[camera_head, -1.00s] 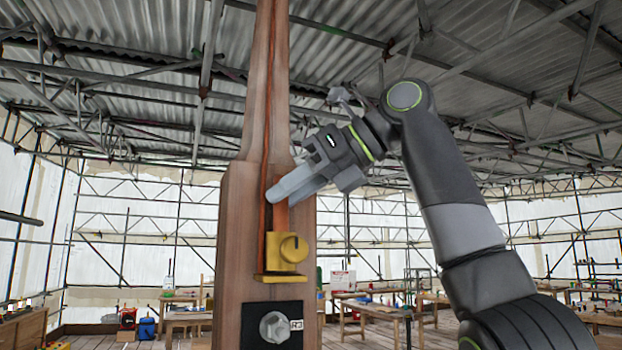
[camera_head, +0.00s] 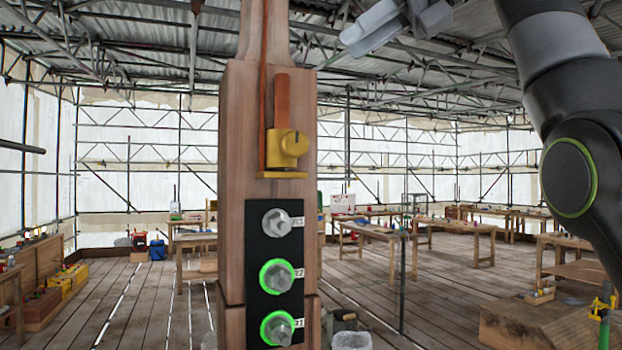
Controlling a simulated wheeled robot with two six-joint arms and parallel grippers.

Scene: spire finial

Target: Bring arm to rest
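My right gripper (camera_head: 372,27) is at the top of the head view, up and to the right of the wooden spire post (camera_head: 236,140), with clear air between them. Its pale finger shows, but the picture edge cuts off part of the hand, so I cannot tell how far it is open. My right arm (camera_head: 570,165) bends down along the right edge. The post carries a yellow clamp (camera_head: 285,153) with a copper-coloured strip (camera_head: 282,100) standing in it. Below is a black panel (camera_head: 258,225) with bolts labelled R3, R2 and R1; R2 and R1 have green rings. My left gripper is not in view.
Several wooden workbenches (camera_head: 378,232) stand behind on the plank floor (camera_head: 140,310). A bench with yellow bins (camera_head: 66,283) is at left. A wooden block table (camera_head: 520,325) is at lower right. A grey bucket (camera_head: 345,320) stands by the post's foot.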

